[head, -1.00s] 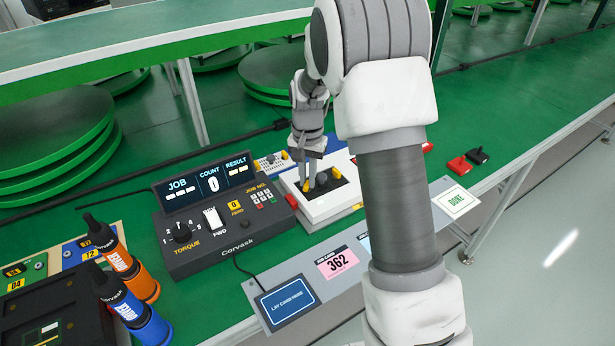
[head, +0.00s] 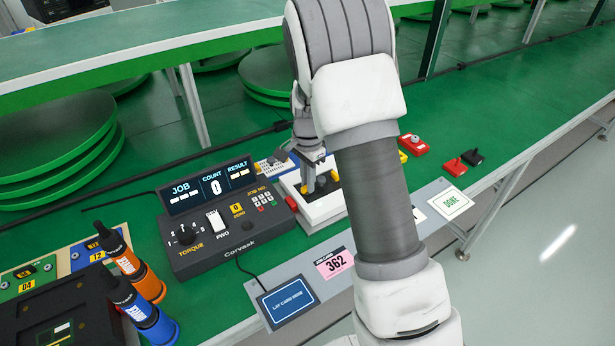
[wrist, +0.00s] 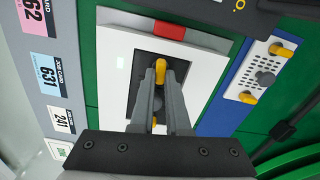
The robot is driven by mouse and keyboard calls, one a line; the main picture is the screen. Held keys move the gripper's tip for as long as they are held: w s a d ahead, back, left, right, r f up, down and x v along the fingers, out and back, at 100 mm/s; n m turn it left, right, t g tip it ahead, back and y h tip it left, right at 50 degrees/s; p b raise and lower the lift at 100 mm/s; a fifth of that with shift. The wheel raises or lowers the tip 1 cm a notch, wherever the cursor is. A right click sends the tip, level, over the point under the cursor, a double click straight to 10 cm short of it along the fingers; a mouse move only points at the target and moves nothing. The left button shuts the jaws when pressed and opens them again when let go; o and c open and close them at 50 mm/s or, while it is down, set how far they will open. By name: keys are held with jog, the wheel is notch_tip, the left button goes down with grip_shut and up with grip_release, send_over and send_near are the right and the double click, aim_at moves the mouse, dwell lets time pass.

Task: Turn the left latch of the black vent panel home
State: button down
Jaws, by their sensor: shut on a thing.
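The black vent panel (wrist: 137,72) sits in a white housing (wrist: 110,45), which also shows in the head view (head: 327,208). It has a yellow latch at each end and a dark round knob between them. My gripper (wrist: 159,85) reaches down over the panel and is shut on the left latch (wrist: 160,70), at the top of the wrist view, near the red block. The other latch (wrist: 154,122) shows only partly between my fingers. In the head view my gripper (head: 310,184) is at the panel's left side. My fingers partly hide the panel and knob.
The torque console (head: 228,225) stands just left of the housing. A blue-edged plate with yellow latches (wrist: 262,75) lies beside it. Red and black pieces (head: 458,166) lie to the right. Cards (head: 334,262) line the front ledge.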

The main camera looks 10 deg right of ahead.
jog(key=shift+m, duration=0.5)
jog(key=c, duration=0.9)
grip_release()
notch_tip(320, 180, up, 17)
jog(key=p, duration=0.3)
jog(key=shift+r, duration=0.2)
jog(key=shift+r, duration=0.1)
